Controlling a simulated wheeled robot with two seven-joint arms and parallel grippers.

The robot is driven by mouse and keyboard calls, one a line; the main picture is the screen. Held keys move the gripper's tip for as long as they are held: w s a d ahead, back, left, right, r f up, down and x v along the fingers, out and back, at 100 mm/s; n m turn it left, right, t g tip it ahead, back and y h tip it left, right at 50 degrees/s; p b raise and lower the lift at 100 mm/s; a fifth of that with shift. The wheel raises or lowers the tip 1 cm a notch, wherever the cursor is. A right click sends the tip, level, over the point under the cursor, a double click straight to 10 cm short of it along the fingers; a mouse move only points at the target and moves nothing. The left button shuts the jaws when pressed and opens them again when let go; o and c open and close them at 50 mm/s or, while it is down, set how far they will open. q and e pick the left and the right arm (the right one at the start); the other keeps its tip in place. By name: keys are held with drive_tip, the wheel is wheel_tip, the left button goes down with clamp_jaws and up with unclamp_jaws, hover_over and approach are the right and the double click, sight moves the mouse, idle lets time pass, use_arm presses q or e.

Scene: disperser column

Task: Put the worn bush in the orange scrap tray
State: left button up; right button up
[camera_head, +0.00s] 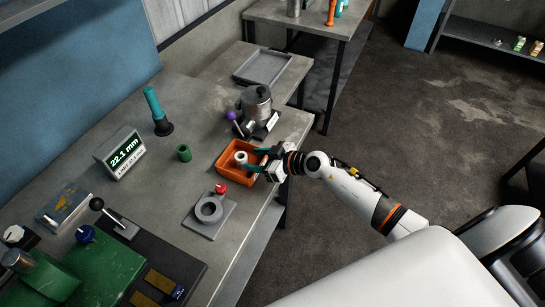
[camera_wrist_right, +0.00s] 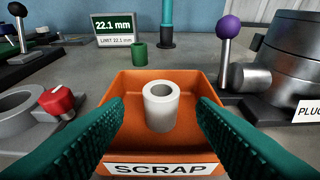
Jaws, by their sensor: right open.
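The orange scrap tray (camera_head: 228,171) stands on the grey bench near its right edge. It also shows in the right wrist view (camera_wrist_right: 202,86), with a SCRAP label on its front wall. A white hollow bush (camera_wrist_right: 160,106) stands upright inside the tray, and it shows in the head view too (camera_head: 241,158). My right gripper (camera_head: 254,159) is open at the tray, its green fingers (camera_wrist_right: 160,125) spread on either side of the bush and apart from it. My left gripper is out of view.
A green bush (camera_head: 184,153) stands left of the tray. A gauge display (camera_head: 121,152) reads 22.1 mm. A ring fixture with a red knob (camera_head: 209,210) sits in front of the tray. A metal pot with a purple-knobbed lever (camera_head: 257,103) stands behind it. An empty grey tray (camera_head: 264,67) is farther back.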

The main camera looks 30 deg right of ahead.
drive_tip(key=v, duration=0.5)
drive_tip(key=shift+s+r, duration=0.1)
drive_tip(key=shift+s+d+r, duration=0.3)
drive_tip(key=shift+s+d, duration=0.05)
drive_tip(key=shift+d, duration=0.05)
